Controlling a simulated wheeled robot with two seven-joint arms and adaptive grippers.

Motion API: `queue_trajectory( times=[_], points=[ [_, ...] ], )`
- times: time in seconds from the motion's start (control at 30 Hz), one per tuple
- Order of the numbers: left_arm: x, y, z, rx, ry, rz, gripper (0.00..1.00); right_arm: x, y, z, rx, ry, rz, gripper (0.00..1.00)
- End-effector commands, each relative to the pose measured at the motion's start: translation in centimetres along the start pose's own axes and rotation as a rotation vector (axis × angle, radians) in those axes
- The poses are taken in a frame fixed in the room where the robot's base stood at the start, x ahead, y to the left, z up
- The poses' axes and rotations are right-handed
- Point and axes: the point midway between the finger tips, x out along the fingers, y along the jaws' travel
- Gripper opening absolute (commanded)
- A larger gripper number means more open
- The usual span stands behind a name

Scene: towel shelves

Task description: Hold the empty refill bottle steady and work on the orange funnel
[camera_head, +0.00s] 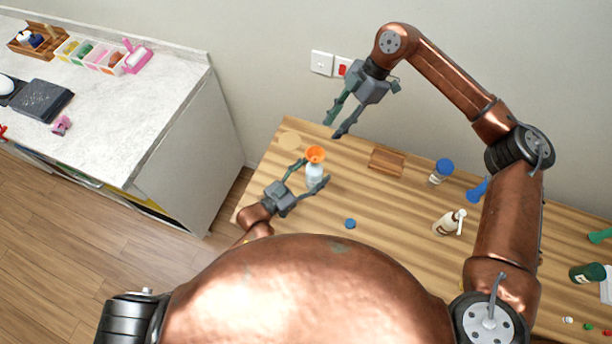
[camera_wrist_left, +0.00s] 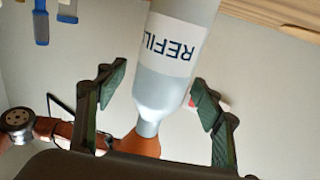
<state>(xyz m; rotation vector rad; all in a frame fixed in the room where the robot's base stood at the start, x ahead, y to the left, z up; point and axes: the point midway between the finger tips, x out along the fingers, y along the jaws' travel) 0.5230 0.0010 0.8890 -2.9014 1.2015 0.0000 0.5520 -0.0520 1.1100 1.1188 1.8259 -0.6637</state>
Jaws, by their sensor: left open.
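The refill bottle (camera_head: 314,174), white and grey, stands upright on the wooden table. In the left wrist view the bottle (camera_wrist_left: 171,60) appears upside down, with its "REFILL" label showing. The orange funnel (camera_head: 315,154) sits at the bottle's mouth; in the left wrist view the funnel (camera_wrist_left: 138,143) is partly hidden behind my gripper body. My left gripper (camera_head: 315,172) is open, with one finger on each side of the bottle; gaps show beside it in the left wrist view (camera_wrist_left: 157,82). My right gripper (camera_head: 333,129) is open and empty, above and slightly right of the funnel.
A blue cap (camera_head: 350,223) lies right of the bottle. A round wooden disc (camera_head: 290,140) lies at the back left. A white counter (camera_head: 120,95) is at the left.

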Motion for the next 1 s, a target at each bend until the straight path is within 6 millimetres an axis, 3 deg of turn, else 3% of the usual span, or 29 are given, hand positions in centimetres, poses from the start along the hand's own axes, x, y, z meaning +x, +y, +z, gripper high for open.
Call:
queue_trajectory(
  times=[0.37, 1.0],
  points=[
    [0.59, -0.04, -0.01, 0.001, 0.0, 0.0, 0.61, -0.01, -0.01, 0.01, 0.0, 0.0, 0.0, 0.29],
    [0.55, -0.05, -0.01, 0.001, 0.0, -0.001, 0.17, 0.0, 0.01, -0.01, 0.0, 0.0, 0.0, 0.29]
  ],
)
